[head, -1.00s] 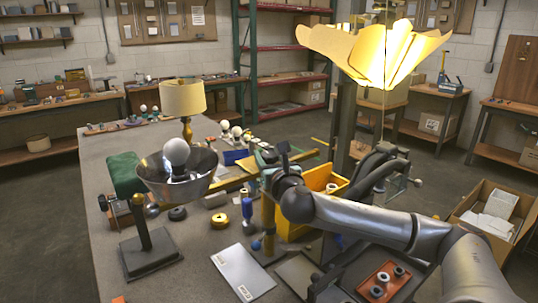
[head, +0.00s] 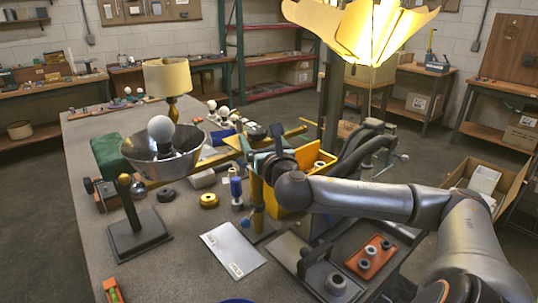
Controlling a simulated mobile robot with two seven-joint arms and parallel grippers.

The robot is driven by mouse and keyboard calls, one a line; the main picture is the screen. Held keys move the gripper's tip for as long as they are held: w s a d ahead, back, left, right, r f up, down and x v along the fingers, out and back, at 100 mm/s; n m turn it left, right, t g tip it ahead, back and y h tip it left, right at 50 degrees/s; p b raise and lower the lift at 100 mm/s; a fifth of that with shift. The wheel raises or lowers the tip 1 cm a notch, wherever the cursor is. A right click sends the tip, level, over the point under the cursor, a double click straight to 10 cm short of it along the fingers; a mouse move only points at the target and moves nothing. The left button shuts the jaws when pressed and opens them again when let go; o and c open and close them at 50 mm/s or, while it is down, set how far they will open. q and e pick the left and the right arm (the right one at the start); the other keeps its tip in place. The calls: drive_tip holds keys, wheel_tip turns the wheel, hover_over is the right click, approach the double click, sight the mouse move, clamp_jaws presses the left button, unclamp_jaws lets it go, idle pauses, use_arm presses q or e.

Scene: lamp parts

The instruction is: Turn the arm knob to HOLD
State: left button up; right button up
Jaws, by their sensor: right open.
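A desk lamp stands at the left of the table. No HOLD mark is legible. My right gripper (head: 272,140) is open, with dark fingers above the table near the yellow bin, well right of the lamp. I see nothing in it. My left gripper is not in view.
A yellow bin (head: 291,196) stands behind my right wrist. A shaded lamp (head: 167,77) stands behind.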

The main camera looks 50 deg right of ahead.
drive_tip(key=p+v, duration=0.1)
drive_tip(key=v, duration=0.8)
idle(0.4)
